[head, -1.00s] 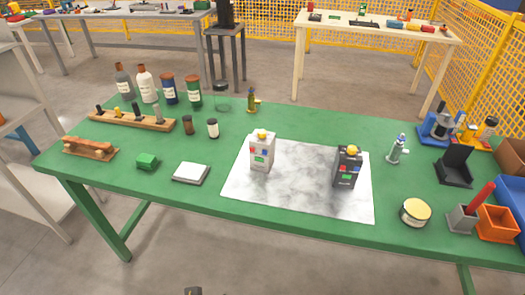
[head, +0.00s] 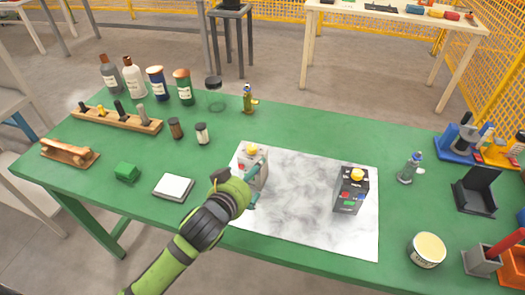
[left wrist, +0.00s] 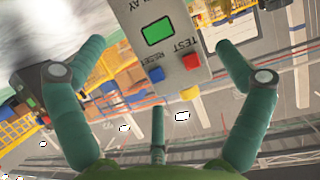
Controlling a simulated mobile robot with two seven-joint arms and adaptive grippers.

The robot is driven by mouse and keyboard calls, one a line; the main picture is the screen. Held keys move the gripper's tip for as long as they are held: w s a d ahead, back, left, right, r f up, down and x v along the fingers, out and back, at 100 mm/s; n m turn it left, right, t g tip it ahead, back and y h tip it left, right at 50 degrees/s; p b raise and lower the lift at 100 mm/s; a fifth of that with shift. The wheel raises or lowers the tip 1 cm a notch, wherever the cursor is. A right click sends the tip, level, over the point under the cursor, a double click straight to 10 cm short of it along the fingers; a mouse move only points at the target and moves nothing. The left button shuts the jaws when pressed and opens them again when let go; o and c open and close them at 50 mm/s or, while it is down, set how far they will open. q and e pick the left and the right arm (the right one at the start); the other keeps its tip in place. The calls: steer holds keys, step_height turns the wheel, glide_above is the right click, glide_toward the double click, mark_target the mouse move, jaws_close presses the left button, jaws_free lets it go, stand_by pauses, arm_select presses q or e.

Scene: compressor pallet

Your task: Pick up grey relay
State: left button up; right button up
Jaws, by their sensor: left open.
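The grey relay (head: 251,168) stands upright on the left part of the marbled white mat (head: 300,215), with a yellow knob on top. My left gripper (head: 257,181) is at the relay from the front, its green arm hiding the relay's lower part. In the left wrist view the relay's face (left wrist: 158,40), with a green display, a blue RESET button and a red TEST button, shows between the spread fingers of the open gripper (left wrist: 158,48). I cannot tell whether any finger touches it. My right gripper is not in view.
A dark relay (head: 351,190) with a yellow knob stands on the mat's right. A round tin (head: 427,250) stands right of the mat. Bottles line the back left.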

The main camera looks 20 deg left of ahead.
arm_select(q)
steer(key=shift+w, duration=0.4)
steer(key=shift+w+d+f, duration=0.1)
steer(key=shift+w, duration=0.1)
steer(key=shift+w+d+f, duration=0.1)
steer(key=shift+w+f, duration=0.1)
steer(key=shift+w, duration=0.15)
steer(key=x, duration=0.3)
steer(key=shift+w+d+f+p, duration=0.15)
steer(key=shift+f+p, duration=0.2)
steer(key=shift+p, duration=0.05)
steer(key=shift+w+f, duration=0.15)
steer(key=shift+w, duration=0.2)
steer(key=shift+w+f, duration=0.1)
steer(key=c, duration=1.1)
steer(key=shift+c, duration=0.3)
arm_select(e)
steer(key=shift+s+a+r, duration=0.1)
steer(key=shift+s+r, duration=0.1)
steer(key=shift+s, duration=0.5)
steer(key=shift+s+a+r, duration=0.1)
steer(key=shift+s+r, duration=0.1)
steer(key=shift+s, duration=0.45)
